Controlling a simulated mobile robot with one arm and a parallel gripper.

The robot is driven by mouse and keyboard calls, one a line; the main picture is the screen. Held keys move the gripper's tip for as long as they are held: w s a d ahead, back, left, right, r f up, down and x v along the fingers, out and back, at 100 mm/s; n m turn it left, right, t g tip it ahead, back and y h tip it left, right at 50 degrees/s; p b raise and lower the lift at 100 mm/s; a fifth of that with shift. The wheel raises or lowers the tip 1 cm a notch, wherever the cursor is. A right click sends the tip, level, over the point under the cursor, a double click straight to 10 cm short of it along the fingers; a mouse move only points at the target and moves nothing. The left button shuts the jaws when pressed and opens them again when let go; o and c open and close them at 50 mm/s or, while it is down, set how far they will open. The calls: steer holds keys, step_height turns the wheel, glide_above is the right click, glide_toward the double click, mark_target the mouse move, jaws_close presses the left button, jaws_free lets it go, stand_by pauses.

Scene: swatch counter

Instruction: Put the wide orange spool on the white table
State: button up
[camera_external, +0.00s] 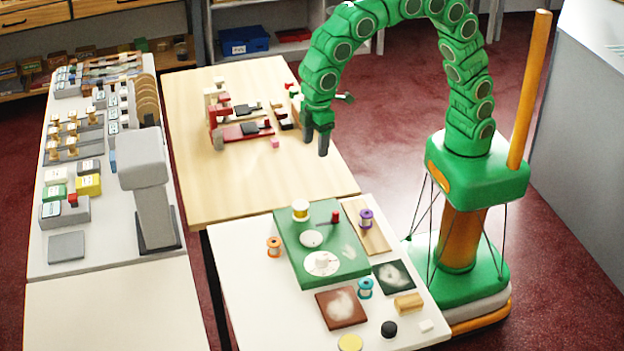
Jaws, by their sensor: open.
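A small orange spool (274,247) stands upright on the white table (235,285), just left of the green board. A wider spool with a yellow-orange band (300,210) stands on the far left part of the green board (290,240). I cannot tell for certain which of the two is the wide orange spool. My gripper (316,142) points down with its fingers apart and nothing between them. It hangs over the right part of the wooden table, beyond the white table and away from both spools.
A purple spool (366,219) and a teal spool (365,288) stand on the right side. A brown plate (341,308), dark plate (394,277), wooden block (408,303) and black knob (389,329) crowd the front. A red clamp device (235,132) stands on the wooden table (200,195).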

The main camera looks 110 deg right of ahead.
steer(key=s+d+r, duration=0.1)
steer(key=s+d, duration=0.2)
steer(key=s, duration=0.4)
steer(key=s+d+r+m+g, duration=0.1)
steer(key=s+d, duration=0.3)
steer(key=s, duration=0.2)
steer(key=s+d+r, duration=0.1)
steer(key=s+d, duration=0.2)
steer(key=s, duration=0.4)
steer(key=s+d+f+m, duration=0.1)
steer(key=s+d, duration=0.1)
steer(key=s, duration=0.8)
steer(key=s+d+f+m+g, duration=0.1)
steer(key=s+d+f, duration=0.1)
steer(key=s, duration=0.9)
steer(key=shift+s+d, duration=0.2)
steer(key=shift+d, duration=0.15)
